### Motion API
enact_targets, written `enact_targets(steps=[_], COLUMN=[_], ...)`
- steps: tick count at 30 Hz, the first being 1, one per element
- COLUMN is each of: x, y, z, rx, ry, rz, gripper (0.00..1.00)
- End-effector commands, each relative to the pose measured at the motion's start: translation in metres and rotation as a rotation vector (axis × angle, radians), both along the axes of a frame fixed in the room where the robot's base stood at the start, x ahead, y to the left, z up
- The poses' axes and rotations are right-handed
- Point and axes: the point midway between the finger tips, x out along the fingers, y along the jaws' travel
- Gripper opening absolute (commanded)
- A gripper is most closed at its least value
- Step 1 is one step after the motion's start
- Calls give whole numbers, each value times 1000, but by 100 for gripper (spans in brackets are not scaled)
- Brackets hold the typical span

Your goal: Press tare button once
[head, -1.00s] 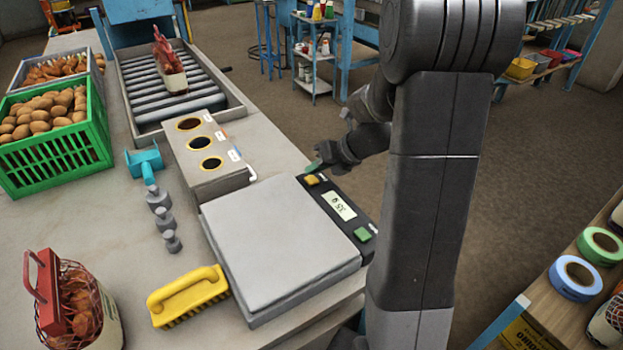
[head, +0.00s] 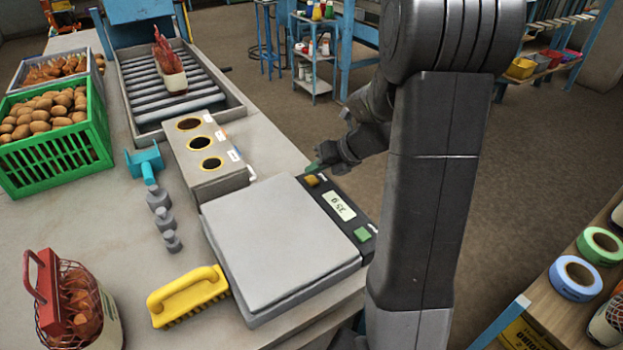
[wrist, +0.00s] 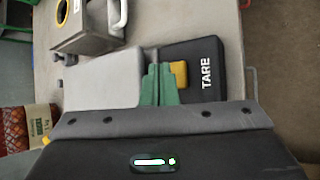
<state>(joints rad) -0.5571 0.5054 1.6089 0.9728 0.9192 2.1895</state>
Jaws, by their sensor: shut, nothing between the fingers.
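The bench scale has a bare grey weighing plate (head: 280,240) and a black control panel (head: 345,215) along its right side. A yellow button (head: 312,180) sits at the panel's far end, beside the word TARE in the wrist view, where the button (wrist: 179,73) is partly hidden by my fingers. A small lit display (head: 339,206) and a green button (head: 362,234) are nearer. My gripper (head: 314,167) is shut and empty, its green fingertips right at the yellow button. The fingertips (wrist: 160,72) overlap the button's left edge in the wrist view; contact cannot be told.
A grey box with three round holes (head: 205,160) stands behind the plate. Grey weights (head: 163,218), a yellow brush (head: 188,296) and a netted sack (head: 80,310) are to the left. A green crate (head: 55,150) stands farther back.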

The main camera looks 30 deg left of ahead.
Motion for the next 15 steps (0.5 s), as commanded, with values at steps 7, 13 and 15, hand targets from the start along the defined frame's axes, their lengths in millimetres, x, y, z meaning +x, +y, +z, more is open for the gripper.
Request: enact_targets(steps=[7,13,15], x=[0,0,0], y=[0,0,0], z=[-1,-8,-9], rx=[0,0,0], ry=[1,1,1], rz=[-1,-1,-1], gripper=[0,0,0])
